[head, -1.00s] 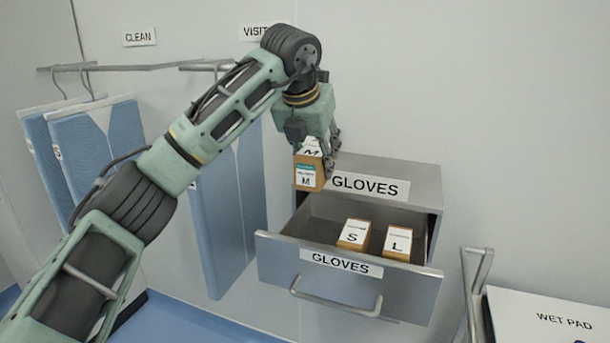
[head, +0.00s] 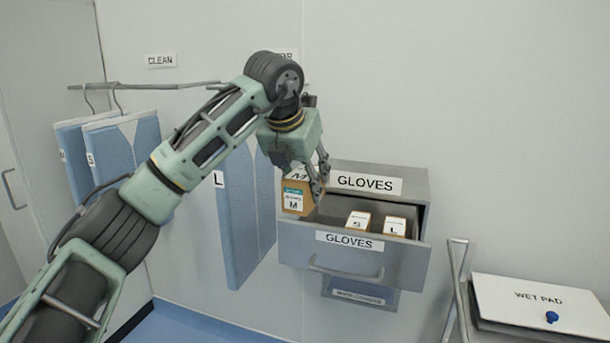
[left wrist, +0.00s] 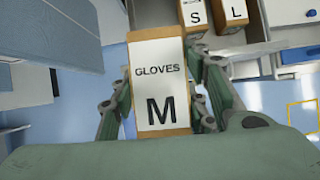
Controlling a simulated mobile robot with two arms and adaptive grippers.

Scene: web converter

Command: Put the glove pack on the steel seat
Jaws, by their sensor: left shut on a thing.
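The M glove pack (head: 294,198) is a small orange-brown box with a white label reading M. My left gripper (head: 318,182) is shut on it and holds it at the left front of the open drawer, above the floor. In the left wrist view the pack (left wrist: 160,85) sits between the two fingers, its GLOVES M label facing the camera. The S pack (head: 357,222) and L pack (head: 395,227) lie in the drawer; they also show at the top of the left wrist view. My right gripper is not in view. I cannot make out a steel seat.
The drawer (head: 300,243), labelled GLOVES, stands open below its grey cabinet (head: 412,186). Blue garments (head: 226,220) hang on a rail at left. A white WET PAD box (head: 540,297) and a metal frame (head: 455,290) are at right. The wall above the cabinet is clear.

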